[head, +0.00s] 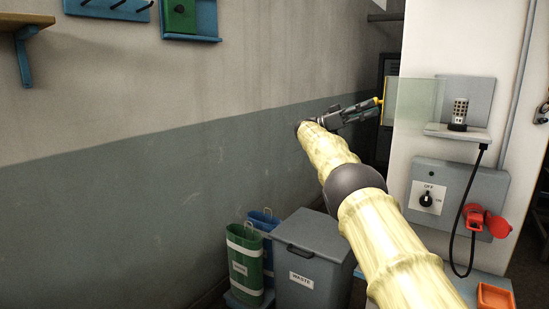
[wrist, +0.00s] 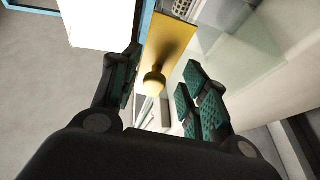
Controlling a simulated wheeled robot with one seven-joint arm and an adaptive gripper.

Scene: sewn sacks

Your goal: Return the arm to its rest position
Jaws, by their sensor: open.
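My gripper (head: 357,112) is at the end of my outstretched arm in the head view, pointing toward a yellow handle (head: 379,101) at the left edge of a clear panel (head: 415,100). In the wrist view my gripper (wrist: 160,92) is open, with green-padded fingers apart. A yellow strip with a round knob (wrist: 154,82) shows between and beyond the fingers. I cannot tell whether a finger touches the knob. Nothing is seen held.
Right of the panel, a perforated device (head: 458,115) stands on a small wall shelf. Below are a switch box (head: 425,200) and a red plug (head: 474,215). A grey waste bin (head: 312,265) and a green bin (head: 243,262) stand below left of my arm.

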